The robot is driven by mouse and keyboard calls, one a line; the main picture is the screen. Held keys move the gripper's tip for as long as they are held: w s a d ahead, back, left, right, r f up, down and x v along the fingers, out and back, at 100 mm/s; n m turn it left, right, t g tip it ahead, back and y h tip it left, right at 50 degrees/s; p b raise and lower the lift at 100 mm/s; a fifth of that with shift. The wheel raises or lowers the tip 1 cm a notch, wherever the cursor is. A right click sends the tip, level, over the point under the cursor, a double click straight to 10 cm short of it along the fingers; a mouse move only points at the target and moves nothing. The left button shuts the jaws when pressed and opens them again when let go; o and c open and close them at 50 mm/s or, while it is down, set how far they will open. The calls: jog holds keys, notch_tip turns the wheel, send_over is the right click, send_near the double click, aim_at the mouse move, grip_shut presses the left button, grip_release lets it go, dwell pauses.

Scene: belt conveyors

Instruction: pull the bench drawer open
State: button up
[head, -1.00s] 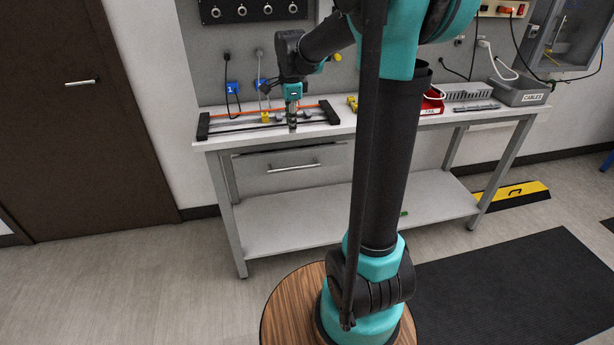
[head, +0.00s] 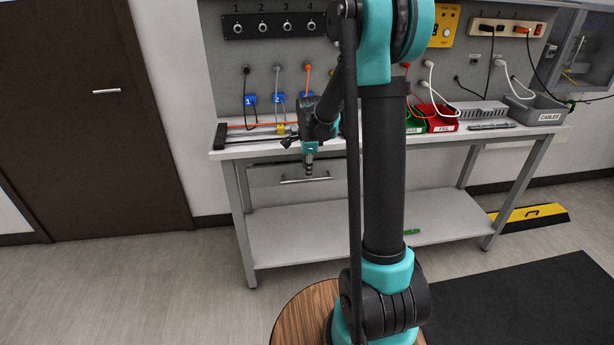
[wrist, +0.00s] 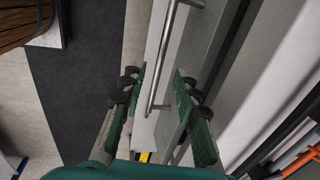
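The bench drawer (head: 265,175) is a grey front under the left part of the bench top, and it looks closed. Its metal bar handle (head: 292,181) runs across the front. In the head view my gripper (head: 308,174) points down in front of the drawer, at the handle's right part. In the wrist view my gripper (wrist: 160,74) is open, its two green fingers apart. The handle (wrist: 161,62) shows in the gap between them, with no clear contact. The drawer front is partly hidden by my arm in the head view.
The bench top (head: 450,134) holds a red bin (head: 443,124), a grey cable bin (head: 537,109) and a black-ended fixture (head: 220,136) at the left. A lower shelf (head: 290,230) lies below the drawer. The floor left of the bench is clear.

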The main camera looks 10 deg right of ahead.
jog(key=shift+w+f, duration=0.2)
jog(key=shift+f, duration=0.85)
jog(key=shift+w+f, duration=0.2)
jog(key=shift+f, duration=0.8)
grip_shut()
